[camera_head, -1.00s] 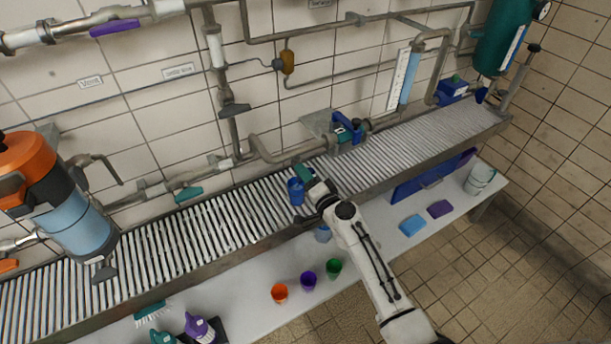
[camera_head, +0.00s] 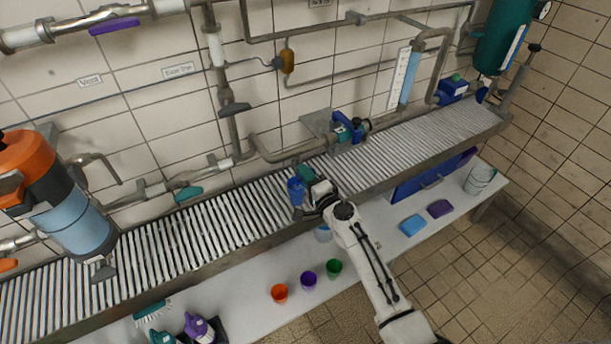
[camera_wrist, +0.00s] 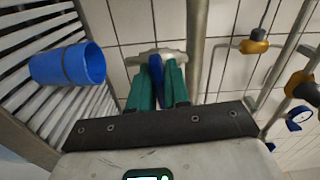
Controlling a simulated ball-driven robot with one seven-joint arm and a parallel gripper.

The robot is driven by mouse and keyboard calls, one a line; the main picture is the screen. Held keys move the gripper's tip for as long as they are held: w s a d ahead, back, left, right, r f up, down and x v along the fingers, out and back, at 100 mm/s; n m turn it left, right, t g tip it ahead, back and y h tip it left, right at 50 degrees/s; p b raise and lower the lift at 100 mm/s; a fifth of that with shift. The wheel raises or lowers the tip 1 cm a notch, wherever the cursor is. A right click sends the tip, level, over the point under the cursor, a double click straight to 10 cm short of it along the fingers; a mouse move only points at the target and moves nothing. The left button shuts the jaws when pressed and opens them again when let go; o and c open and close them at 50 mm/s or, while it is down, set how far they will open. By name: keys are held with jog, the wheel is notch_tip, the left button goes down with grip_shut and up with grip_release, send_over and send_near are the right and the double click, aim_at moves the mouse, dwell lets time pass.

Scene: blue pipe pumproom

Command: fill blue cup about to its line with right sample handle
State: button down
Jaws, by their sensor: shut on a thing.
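The blue cup (camera_head: 296,191) stands on the slatted grating, just left of my gripper (camera_head: 307,173). In the wrist view my gripper's teal fingers (camera_wrist: 158,82) are shut on a blue handle (camera_wrist: 157,72), which sits in front of a short metal pipe piece (camera_wrist: 150,57). In the head view the held handle is hidden by my gripper.
A blue and teal pipe fitting (camera_head: 350,130) is mounted behind the grating. A vertical pipe (camera_wrist: 196,45) stands right of my fingers.

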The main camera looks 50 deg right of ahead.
jog(key=shift+m, duration=0.7)
jog(key=c, duration=1.2)
grip_release()
jog(key=shift+s, duration=0.1)
jog(key=b+v, duration=0.1)
jog(key=v, duration=0.9)
jog(key=shift+s+a, duration=0.1)
jog(key=shift+s, duration=0.25)
jog(key=shift+a, duration=0.1)
